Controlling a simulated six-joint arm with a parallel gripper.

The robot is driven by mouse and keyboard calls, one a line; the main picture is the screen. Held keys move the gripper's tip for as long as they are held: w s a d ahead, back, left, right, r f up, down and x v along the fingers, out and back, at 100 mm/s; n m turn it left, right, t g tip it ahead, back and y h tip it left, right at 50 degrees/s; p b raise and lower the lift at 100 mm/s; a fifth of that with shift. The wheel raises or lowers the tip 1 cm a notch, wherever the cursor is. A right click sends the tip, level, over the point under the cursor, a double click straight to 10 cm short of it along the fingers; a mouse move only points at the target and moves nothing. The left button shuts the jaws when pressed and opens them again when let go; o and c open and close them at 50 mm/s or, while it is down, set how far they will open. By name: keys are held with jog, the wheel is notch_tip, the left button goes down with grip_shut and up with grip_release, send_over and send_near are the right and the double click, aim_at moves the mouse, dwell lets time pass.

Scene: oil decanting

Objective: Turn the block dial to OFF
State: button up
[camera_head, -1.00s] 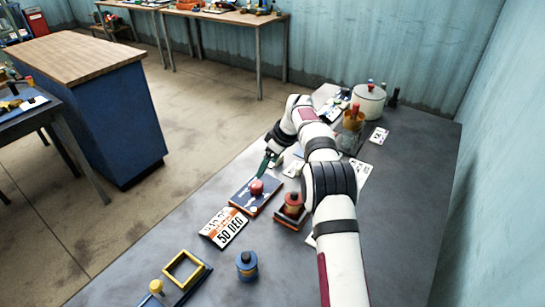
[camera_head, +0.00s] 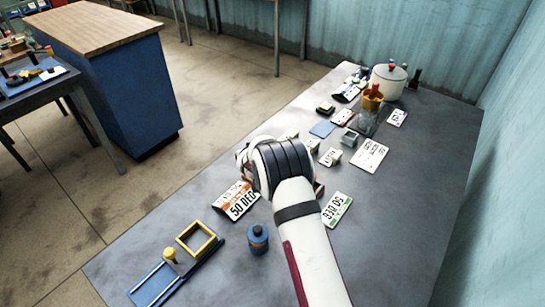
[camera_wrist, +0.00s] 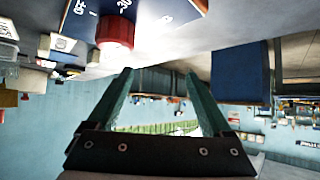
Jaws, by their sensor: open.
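In the wrist view, the red dial knob (camera_wrist: 115,30) stands on a dark blue block (camera_wrist: 80,20) with white lettering, part of which reads like OFF. The scene there looks upside down. My gripper (camera_wrist: 159,74) is open, its two green fingers apart with nothing between them. The knob shows beyond the left fingertip and apart from it. In the head view, my arm covers the block, the knob and my gripper. The dial's pointer setting cannot be told.
An orange-and-white 50 DEG card (camera_head: 236,199) lies just left of my arm, and a green-edged card (camera_head: 338,210) right of it. A blue canister (camera_head: 258,239) and a yellow square frame (camera_head: 196,239) are nearer. A white pot (camera_head: 388,82) stands at the far end.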

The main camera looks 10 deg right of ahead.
jog(key=s+d+m+h, duration=0.1)
jog(key=s, duration=0.1)
jog(key=s+f+m+t+h, duration=0.1)
jog(key=s+h, duration=0.1)
jog(key=s+d+m+t+h, duration=0.1)
jog(key=s, duration=0.1)
jog(key=shift+s+d+f+m+h, duration=0.2)
jog(key=shift+d+m+h, duration=0.1)
jog(key=shift+d+m, duration=0.1)
jog(key=x, duration=0.7)
jog(key=shift+w+d, duration=0.1)
grip_shut()
